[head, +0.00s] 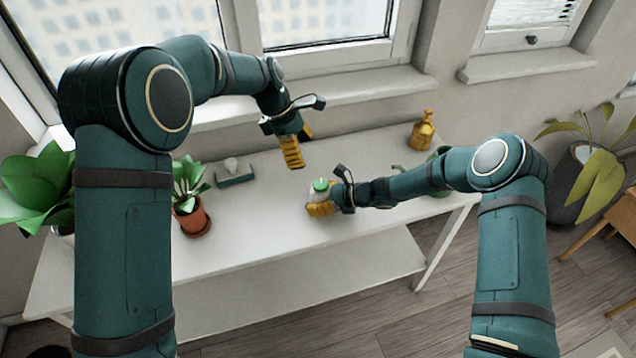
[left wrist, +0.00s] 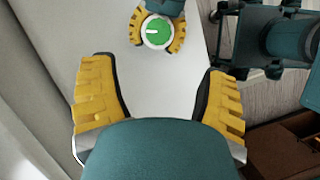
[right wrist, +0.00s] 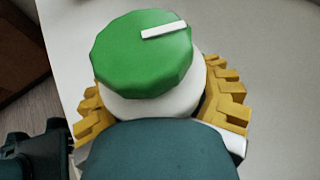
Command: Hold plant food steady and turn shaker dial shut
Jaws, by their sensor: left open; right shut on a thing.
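The plant food shaker is a white container (right wrist: 150,105) with a green faceted dial (right wrist: 138,58) on top. A raised white bar (right wrist: 164,29) crosses part of the dial. My right gripper (head: 320,207) is shut around the white body, with yellow fingers on both sides. In the head view the shaker (head: 320,186) is upright near the table's front edge. My left gripper (head: 293,164) is open and empty, above the table and behind the shaker. In the left wrist view the green dial (left wrist: 158,30) shows beyond the open fingers. The lower part of the shaker is hidden.
The white table (head: 262,228) is mostly clear around the shaker. A potted plant (head: 190,210) and a small teal tray (head: 236,178) stand to the left. A golden bottle (head: 422,131) stands at the back right. A window sill (head: 350,96) runs behind.

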